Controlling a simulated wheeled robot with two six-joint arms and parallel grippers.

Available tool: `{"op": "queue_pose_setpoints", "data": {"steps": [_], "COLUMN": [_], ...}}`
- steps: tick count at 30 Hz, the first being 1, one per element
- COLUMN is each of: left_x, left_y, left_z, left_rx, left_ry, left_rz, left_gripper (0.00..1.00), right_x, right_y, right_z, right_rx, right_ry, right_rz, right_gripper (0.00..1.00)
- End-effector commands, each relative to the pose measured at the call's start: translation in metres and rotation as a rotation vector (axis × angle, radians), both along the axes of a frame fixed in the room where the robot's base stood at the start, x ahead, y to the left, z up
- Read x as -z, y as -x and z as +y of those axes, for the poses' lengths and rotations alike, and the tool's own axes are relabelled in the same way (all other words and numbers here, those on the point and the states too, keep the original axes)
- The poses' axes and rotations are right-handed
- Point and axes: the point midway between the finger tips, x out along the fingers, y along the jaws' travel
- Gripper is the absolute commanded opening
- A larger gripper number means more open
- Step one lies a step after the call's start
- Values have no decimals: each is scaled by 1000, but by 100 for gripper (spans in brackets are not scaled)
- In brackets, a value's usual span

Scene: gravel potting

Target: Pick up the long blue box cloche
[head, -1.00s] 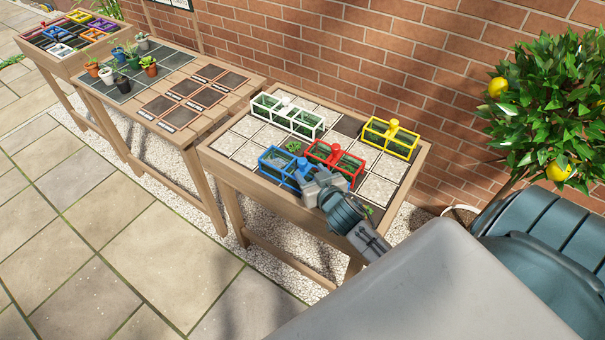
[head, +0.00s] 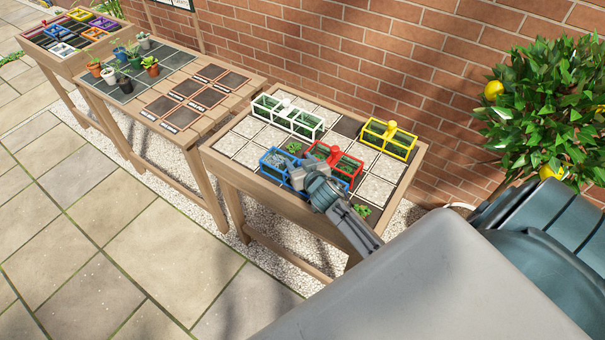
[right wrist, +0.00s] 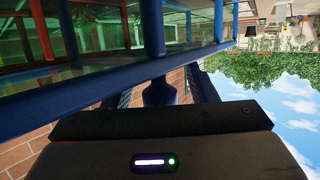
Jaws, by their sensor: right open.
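The long blue box cloche (head: 268,168) has a blue frame and clear panes and stands at the front of the right-hand table. My right gripper (head: 298,177) is over its middle and hides its knob in the head view. In the right wrist view the blue frame (right wrist: 110,83) fills the upper left, and the blue knob (right wrist: 160,93) shows between the dark fingers of the right gripper (right wrist: 162,90). The fingers are open, with the knob between them; I cannot tell whether either touches it. My left gripper is not in view.
A red box cloche (head: 347,165) stands close behind the blue one. A white cloche (head: 290,117) and a yellow cloche (head: 390,138) stand farther back. A small green plant (head: 361,210) is near the front right edge. Bare pale tiles lie between them.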

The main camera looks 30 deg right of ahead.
Motion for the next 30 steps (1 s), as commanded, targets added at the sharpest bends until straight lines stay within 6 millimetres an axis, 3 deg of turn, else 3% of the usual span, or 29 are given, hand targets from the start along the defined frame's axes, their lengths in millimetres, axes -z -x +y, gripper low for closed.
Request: {"op": "queue_pose_setpoints", "data": {"steps": [3,9,11,22,30], "left_x": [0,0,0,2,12], "left_y": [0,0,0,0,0], "left_z": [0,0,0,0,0], "left_rx": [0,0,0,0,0], "left_ry": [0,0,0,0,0], "left_rz": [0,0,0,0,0], "left_gripper": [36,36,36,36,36], "right_x": [0,0,0,-4,-31], "right_y": [0,0,0,0,0], "right_z": [0,0,0,0,0], "right_rx": [0,0,0,1,-1], "right_ry": [0,0,0,0,0], "right_rz": [0,1,1,-1,-5], "right_gripper": [48,9,0,0,0]}}
